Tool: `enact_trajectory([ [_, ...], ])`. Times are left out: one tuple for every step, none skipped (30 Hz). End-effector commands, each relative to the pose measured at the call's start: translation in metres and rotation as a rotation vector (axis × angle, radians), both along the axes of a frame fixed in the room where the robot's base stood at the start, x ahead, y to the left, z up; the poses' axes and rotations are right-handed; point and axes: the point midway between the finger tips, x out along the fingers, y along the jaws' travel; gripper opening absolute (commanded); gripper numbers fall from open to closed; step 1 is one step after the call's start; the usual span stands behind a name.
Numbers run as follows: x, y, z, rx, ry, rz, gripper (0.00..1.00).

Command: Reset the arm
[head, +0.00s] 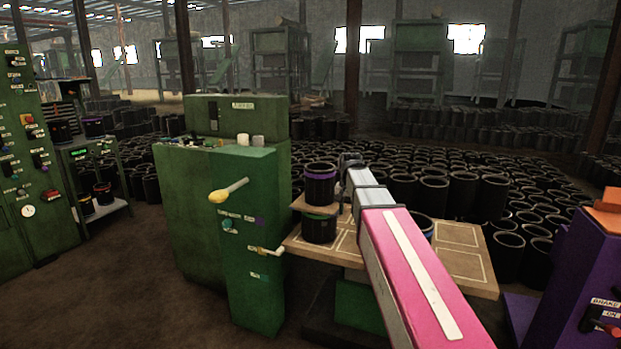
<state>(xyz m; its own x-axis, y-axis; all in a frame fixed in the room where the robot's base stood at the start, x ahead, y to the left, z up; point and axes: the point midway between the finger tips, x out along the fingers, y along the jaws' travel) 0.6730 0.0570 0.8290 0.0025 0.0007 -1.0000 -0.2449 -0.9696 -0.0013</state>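My arm (405,265), with a pink link and a grey forward section, reaches from the lower right over a wooden table (465,268). My gripper (350,160) is the small dark part at its far end. It is just right of a black sleeve with a purple band (320,187). I cannot tell whether they touch, and the fingers are too small and dark to read. That sleeve stands upright on a small wooden shelf, above another black sleeve with a green band (319,229). A sleeve with a blue band (424,224) is partly hidden behind my arm.
A green machine (210,225) with a yellow-knobbed lever (228,191) stands left of the table. A purple machine (575,265) is at the right edge. Many black sleeves crowd the floor behind. A green control panel (28,170) is at far left, with open floor before it.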

Motion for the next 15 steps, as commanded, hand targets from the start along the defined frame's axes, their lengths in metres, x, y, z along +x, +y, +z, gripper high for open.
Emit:
enact_trajectory([
  [-0.015,-0.005,-0.022,0.000,0.004,0.012,0.34],
  [-0.020,-0.007,-0.034,-0.001,0.005,0.021,0.34],
  [-0.027,-0.010,-0.047,0.000,0.004,0.032,0.34],
  [-0.032,-0.013,-0.058,-0.001,0.005,0.041,0.34],
  [-0.038,-0.015,-0.068,0.000,0.004,0.049,0.34],
  [-0.046,-0.018,-0.082,0.000,0.004,0.060,0.34],
  [-0.052,-0.020,-0.092,0.000,0.003,0.069,0.34],
  [-0.058,-0.022,-0.102,0.000,0.004,0.077,0.34],
  [-0.066,-0.025,-0.114,0.000,0.003,0.089,0.34],
  [-0.073,-0.027,-0.124,0.000,0.004,0.097,0.34],
  [-0.079,-0.029,-0.133,-0.001,0.003,0.106,0.34],
  [-0.088,-0.031,-0.145,0.000,0.004,0.118,0.34],
  [-0.095,-0.033,-0.154,-0.001,0.002,0.125,0.34],
  [-0.102,-0.035,-0.162,-0.001,0.003,0.134,0.34],
  [-0.112,-0.038,-0.173,-0.001,0.002,0.145,0.34],
])
